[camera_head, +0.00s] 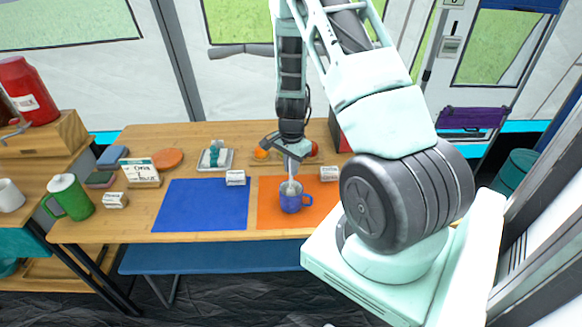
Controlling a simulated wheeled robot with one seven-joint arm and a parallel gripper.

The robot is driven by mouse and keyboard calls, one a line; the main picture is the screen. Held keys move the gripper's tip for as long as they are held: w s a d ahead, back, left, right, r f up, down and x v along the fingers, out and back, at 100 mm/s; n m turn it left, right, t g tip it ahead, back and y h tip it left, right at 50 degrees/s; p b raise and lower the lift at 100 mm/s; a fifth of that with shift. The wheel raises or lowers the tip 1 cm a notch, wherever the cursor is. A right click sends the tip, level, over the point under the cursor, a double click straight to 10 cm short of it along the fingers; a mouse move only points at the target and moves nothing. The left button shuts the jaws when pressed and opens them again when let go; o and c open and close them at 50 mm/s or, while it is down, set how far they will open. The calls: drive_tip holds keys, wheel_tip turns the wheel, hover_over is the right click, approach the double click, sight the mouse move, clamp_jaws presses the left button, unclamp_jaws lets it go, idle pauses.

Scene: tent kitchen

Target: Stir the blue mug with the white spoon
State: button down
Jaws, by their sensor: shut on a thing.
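The blue mug (291,203) stands upright on the orange mat (268,219), its handle toward the right. My gripper (290,160) is above the mug, pointing down, and is shut on the white spoon (291,183). The spoon hangs down from the fingers to the mug's opening. Its lower end is hidden by the mug's wall. I cannot tell whether the spoon touches the mug.
A blue mat (203,205) lies left of the orange mat. The blue mat is clear.

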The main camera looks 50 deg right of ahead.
drive_tip(key=shift+r+p, duration=1.95)
drive_tip(key=shift+r, duration=0.8)
